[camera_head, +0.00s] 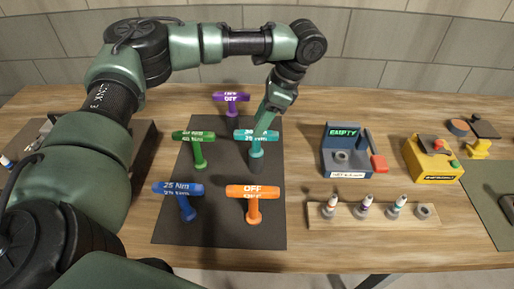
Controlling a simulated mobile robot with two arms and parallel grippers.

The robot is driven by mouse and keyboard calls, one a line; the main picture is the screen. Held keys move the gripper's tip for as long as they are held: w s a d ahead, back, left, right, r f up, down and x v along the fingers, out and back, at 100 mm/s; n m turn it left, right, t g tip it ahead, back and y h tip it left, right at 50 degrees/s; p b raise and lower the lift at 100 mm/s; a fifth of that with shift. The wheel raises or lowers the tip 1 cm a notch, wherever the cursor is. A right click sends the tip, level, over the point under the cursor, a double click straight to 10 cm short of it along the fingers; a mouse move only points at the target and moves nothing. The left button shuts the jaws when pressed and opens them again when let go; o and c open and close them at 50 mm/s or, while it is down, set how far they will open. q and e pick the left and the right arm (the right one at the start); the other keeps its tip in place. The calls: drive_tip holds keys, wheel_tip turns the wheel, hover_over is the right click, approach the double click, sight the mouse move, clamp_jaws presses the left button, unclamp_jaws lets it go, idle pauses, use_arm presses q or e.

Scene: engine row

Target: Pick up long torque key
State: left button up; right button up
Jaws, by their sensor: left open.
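Several T-shaped torque keys stand on a dark mat (228,215): a purple one marked OFF (232,108) at the back, a green one (199,153) at the left, a cyan one (256,151) at the right, a blue one marked 25 Nm (186,207) at front left and an orange one marked OFF (254,206) at front right. I cannot tell which is the long one. My left gripper (264,127) points down at the cyan key's handle and hides part of it. It is open; I cannot tell whether it touches the handle. My right gripper is out of view.
A blue-grey device with an EMPTY display (346,154) and a yellow device (432,160) stand right of the mat. A wooden rack (345,217) holds several small capped pieces. A greenish mat (485,205) lies at the far right. Bare wood shows along the front.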

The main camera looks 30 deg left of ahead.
sight(252, 140)
use_arm(q)
drive_tip(key=shift+s+f, duration=0.25)
drive_tip(key=shift+f, duration=0.05)
drive_tip(key=shift+s+a+f+p, duration=0.15)
drive_tip(key=shift+s+f+p, duration=0.75)
drive_tip(key=shift+f, duration=0.15)
drive_tip(key=f, duration=0.1)
drive_tip(key=a+f, duration=0.1)
drive_tip(key=shift+w+f+p, duration=0.1)
drive_tip(key=shift+f+p, duration=0.2)
drive_tip(key=shift+f, duration=0.4)
clamp_jaws()
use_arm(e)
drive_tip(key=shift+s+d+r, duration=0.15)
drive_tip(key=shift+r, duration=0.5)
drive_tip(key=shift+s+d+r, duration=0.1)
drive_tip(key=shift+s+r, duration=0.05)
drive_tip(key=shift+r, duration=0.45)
